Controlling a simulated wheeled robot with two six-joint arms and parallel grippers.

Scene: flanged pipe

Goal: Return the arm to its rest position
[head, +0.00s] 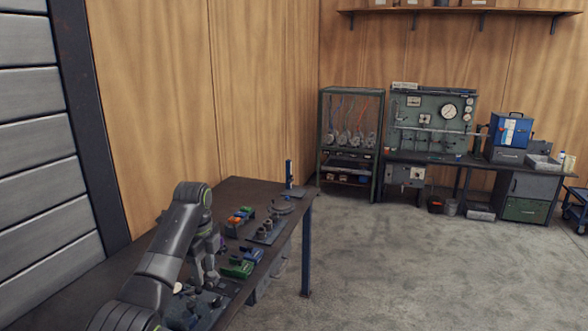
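My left arm comes in from the lower left and bends at a raised elbow over the dark workbench (240,190). My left gripper (208,283) hangs downward at the end of this arm, low over the bench's near part. The gripper is small and dark against the parts around it, so I cannot make out whether its fingers are apart or closed. My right arm and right gripper are not in view.
On the bench are a plate with dark round fittings (266,231), green (238,269) and blue (253,255) items, a bin of coloured parts (238,219) and an upright blue-topped stand (289,175). A gauge panel (432,121) stands at the back. The concrete floor (400,265) is clear.

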